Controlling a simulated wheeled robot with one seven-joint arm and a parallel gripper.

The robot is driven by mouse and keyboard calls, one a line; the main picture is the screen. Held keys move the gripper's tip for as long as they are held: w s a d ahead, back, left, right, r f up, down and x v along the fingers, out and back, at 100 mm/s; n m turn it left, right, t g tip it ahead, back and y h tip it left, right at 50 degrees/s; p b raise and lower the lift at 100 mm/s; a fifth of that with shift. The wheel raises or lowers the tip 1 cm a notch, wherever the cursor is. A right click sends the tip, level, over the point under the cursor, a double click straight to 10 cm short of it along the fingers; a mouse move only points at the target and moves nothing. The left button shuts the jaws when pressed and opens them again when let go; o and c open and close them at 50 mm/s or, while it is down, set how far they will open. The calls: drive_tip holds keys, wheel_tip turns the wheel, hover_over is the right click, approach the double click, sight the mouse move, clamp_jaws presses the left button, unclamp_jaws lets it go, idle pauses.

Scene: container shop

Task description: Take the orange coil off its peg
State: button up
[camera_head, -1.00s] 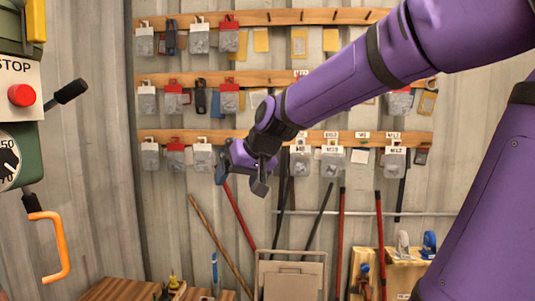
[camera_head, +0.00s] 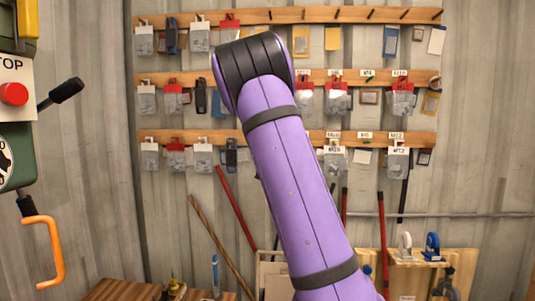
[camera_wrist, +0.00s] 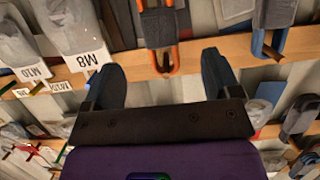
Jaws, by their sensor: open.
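In the wrist view, an orange loop (camera_wrist: 176,60), apparently the orange coil, hangs at a wooden rail with a dark grey piece across its middle. Its peg is not clear. My gripper (camera_wrist: 163,82) is open, with its two dark fingers apart, one on each side below the loop. The loop lies roughly between the fingers in the picture, and nothing is gripped. The distance from fingertips to loop cannot be told. In the head view, my arm hides the gripper and the coil does not show.
A similar blue loop (camera_wrist: 257,42) hangs to the right in the wrist view. A bag labelled M8 (camera_wrist: 75,30) hangs close on the left. In the head view, wooden peg rails (camera_head: 325,16) carry several bags, and long-handled tools lean below.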

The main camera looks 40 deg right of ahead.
drive_tip(key=x, duration=1.1)
drive_tip(key=shift+d+r, duration=0.1)
drive_tip(key=shift+r, duration=0.1)
drive_tip(key=c, duration=1.1)
drive_tip(key=shift+r, duration=0.4)
